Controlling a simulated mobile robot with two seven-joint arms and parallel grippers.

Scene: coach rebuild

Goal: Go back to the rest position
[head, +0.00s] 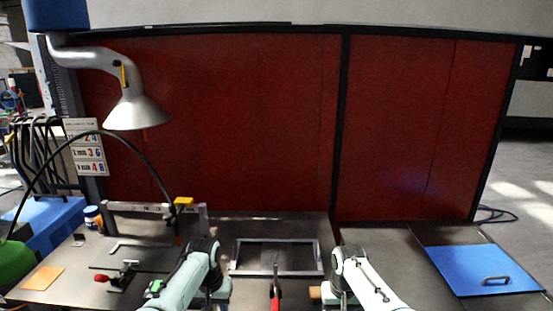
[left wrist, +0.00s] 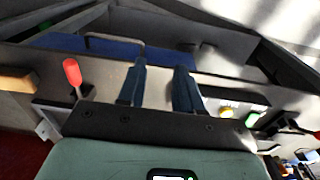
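My left arm (head: 188,275) and my right arm (head: 362,277) both rise from the bottom edge in the head view, bent at the bench's front. My left gripper (left wrist: 160,80) shows in the left wrist view with its two blue-grey fingers apart and nothing held between them. In the head view I cannot make out the left fingers. My right gripper's fingers do not show in either view.
The metal bench holds a rectangular frame (head: 277,258) between the arms, a red-knobbed clamp (head: 121,277) at left and an orange sheet (head: 43,278). A blue panel (head: 483,269) with a handle lies at right. Red partitions (head: 210,120) stand behind.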

